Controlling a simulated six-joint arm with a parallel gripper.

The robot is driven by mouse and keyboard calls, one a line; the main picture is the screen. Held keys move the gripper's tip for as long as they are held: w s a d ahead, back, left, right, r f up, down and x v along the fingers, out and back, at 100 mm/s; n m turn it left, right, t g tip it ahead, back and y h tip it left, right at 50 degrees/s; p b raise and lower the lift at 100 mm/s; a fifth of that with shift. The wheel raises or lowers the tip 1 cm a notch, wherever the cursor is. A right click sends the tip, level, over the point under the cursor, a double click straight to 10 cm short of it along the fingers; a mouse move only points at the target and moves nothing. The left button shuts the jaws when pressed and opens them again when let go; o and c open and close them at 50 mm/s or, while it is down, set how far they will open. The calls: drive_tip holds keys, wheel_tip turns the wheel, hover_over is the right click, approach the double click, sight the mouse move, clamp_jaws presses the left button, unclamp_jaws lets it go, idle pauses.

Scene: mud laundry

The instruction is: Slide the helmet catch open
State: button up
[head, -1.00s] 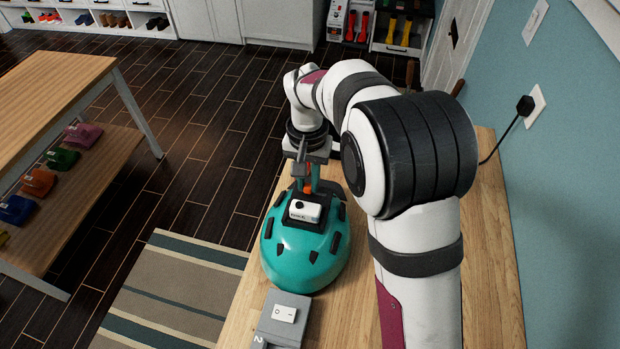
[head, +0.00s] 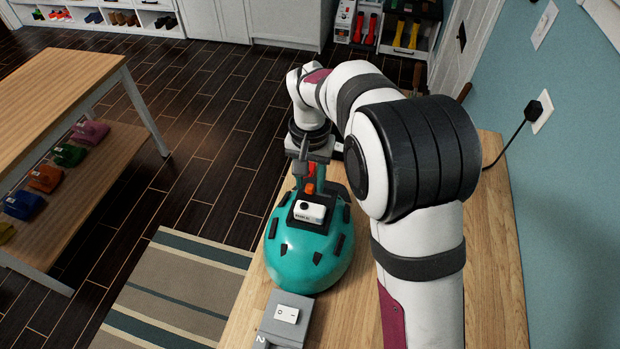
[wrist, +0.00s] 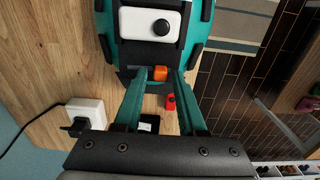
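The teal helmet (head: 312,262) sits on the wooden worktop, with a white box (head: 310,211) on a black mount on its shell; in the wrist view the white box (wrist: 150,22) is at the top. A small orange block (wrist: 160,71), apparently the catch, shows at the helmet's edge. A red block (wrist: 171,102) lies farther from the helmet, between my fingers. My gripper (wrist: 163,75) has its teal fingers apart, one tip on each side of the orange block. The left finger is close to it; contact cannot be told. In the head view my gripper (head: 309,185) is behind the helmet.
A grey switch box (head: 283,318) with a white rocker stands in front of the helmet. The worktop (head: 495,250) is bare to the right. A black plug and cable (head: 533,108) hang at the wall. A striped rug (head: 180,285) lies on the floor left.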

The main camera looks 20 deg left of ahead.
sight(310, 186)
drive_tip(key=shift+r, duration=2.85)
